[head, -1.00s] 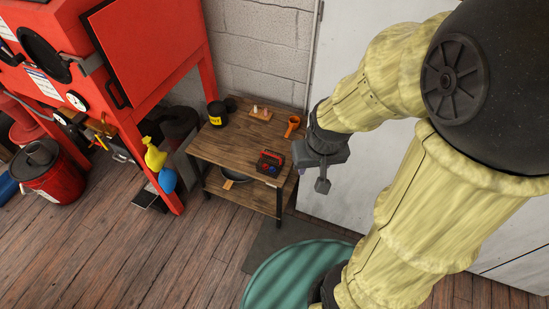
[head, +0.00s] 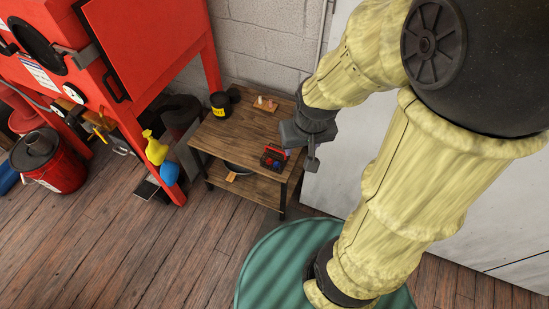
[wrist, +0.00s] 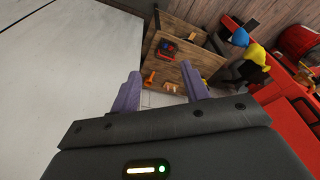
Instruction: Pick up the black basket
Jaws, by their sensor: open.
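A small black basket (head: 269,161) with a red part on top and red and blue items in it stands on the right front of the wooden table's top (head: 232,138). It also shows in the wrist view (wrist: 166,50), beyond the fingers. My gripper (head: 312,162) is at the table's right edge, just right of the basket in the head view and apart from it. In the wrist view my gripper's two purple fingers (wrist: 161,88) are spread with nothing between them.
A black pot with a yellow label (head: 219,106) and a small wooden block set (head: 265,104) stand on the table. An orange item (wrist: 149,79) lies near the fingers. A dark pan (head: 238,169) is on the lower shelf. A red cabinet (head: 150,50) stands left.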

